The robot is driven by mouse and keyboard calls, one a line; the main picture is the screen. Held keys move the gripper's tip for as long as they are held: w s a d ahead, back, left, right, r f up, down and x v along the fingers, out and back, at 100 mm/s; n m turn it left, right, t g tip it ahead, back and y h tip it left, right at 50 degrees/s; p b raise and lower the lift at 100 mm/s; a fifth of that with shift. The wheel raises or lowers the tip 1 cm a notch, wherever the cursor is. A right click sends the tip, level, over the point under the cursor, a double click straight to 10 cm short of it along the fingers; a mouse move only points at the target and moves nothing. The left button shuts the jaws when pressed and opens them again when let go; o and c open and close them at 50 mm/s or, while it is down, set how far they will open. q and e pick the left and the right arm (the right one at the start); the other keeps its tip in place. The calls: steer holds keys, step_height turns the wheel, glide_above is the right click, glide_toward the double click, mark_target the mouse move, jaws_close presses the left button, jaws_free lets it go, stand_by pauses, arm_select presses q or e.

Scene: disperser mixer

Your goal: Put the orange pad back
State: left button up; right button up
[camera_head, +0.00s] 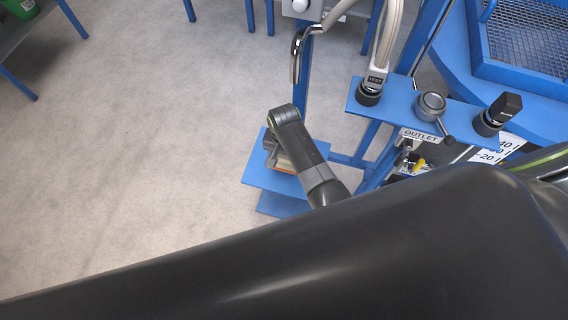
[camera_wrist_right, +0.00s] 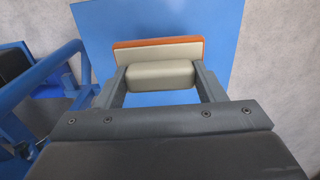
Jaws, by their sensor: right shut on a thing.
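The orange pad (camera_wrist_right: 158,41) shows in the right wrist view as a thin orange edge along a pale beige plate, with a rounded beige block on its near side. My right gripper (camera_wrist_right: 159,74) has one finger on each side of that block and is shut on it. The pad lies over a flat blue plate (camera_wrist_right: 220,25); whether it touches the plate I cannot tell. In the head view a sliver of the orange pad (camera_head: 287,172) shows beside my right wrist, which hides most of it. My left gripper is not in view.
The small blue platform (camera_head: 255,177) stands low by a blue frame. To its right are a blue bar with black knobs (camera_head: 369,93), an OUTLET label (camera_head: 419,135) and a lever (camera_head: 432,104). A bent metal pipe (camera_head: 297,57) rises behind.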

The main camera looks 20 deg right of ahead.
mark_target(284, 166)
step_height(284, 166, down, 3)
steer(key=shift+r+b, duration=0.1)
steer(key=shift+b, duration=0.2)
steer(key=shift+f, duration=0.4)
step_height(284, 166, down, 3)
steer(key=shift+f+b, duration=0.1)
steer(key=shift+b, duration=0.55)
steer(key=shift+f, duration=0.25)
steer(key=o, duration=1.1)
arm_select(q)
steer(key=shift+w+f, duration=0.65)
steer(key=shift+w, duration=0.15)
arm_select(e)
steer(key=shift+o, duration=0.2)
